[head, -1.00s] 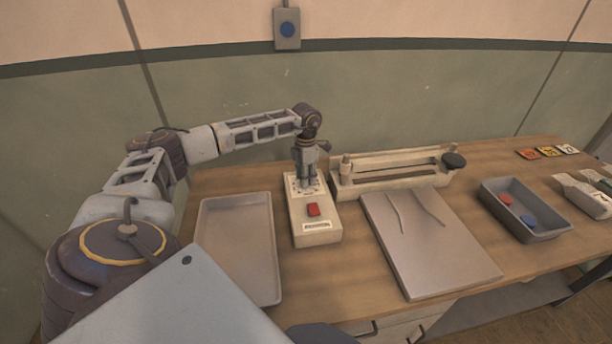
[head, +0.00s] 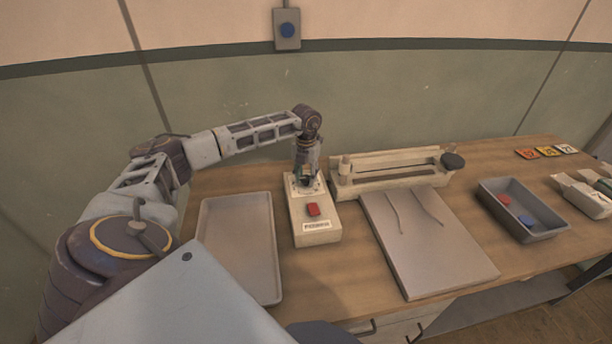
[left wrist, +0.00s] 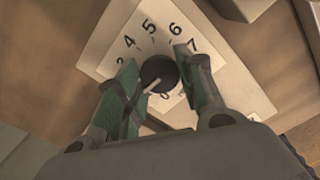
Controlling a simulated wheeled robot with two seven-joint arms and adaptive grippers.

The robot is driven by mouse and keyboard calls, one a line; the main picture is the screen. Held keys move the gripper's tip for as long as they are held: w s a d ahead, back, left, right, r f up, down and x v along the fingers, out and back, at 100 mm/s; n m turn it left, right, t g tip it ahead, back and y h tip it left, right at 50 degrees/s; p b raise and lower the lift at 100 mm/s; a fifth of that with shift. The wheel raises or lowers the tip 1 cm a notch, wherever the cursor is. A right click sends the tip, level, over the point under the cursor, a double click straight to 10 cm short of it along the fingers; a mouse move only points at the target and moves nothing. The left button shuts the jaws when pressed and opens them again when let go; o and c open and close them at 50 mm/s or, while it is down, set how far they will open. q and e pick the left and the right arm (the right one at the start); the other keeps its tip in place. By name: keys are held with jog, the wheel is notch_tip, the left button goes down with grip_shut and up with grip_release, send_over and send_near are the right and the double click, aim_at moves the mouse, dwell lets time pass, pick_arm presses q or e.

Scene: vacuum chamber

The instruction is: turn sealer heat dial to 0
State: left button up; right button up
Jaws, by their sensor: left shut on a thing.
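The cream sealer control box (head: 318,236) stands on the wooden bench, with a red switch (head: 313,209) on its top. My left gripper (head: 306,183) points down at the far end of this box and hides the dial there in the head view. In the left wrist view the dark round heat dial (left wrist: 158,72) sits between the fingers of my left gripper (left wrist: 160,68), which are shut on it. The numbers 3 to 7 show around its far side and a 0 below it. A pale pointer mark on the dial faces lower left. My right gripper is out of view.
The sealer bar unit (head: 390,178) stands right of the box. A shallow tray (head: 207,262) lies left, and a grey board (head: 425,245) with two thin strips lies right. A grey bin (head: 545,233) holds red and blue pieces. Bare bench shows between tray and board.

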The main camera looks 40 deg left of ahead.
aim_at(306, 178)
pick_arm(q)
jog(key=n, duration=0.5)
jog(key=shift+r+n+p, duration=0.15)
jog(key=shift+n+p, duration=0.15)
jog(key=shift+p, duration=0.1)
jog(key=n, duration=0.4)
jog(key=shift+n+p, duration=0.3)
jog(key=shift+p, duration=0.1)
jog(key=shift+n, duration=0.3)
jog(key=o, duration=1)
notch_tip(306, 178, up, 12)
jog(key=shift+f, duration=0.1)
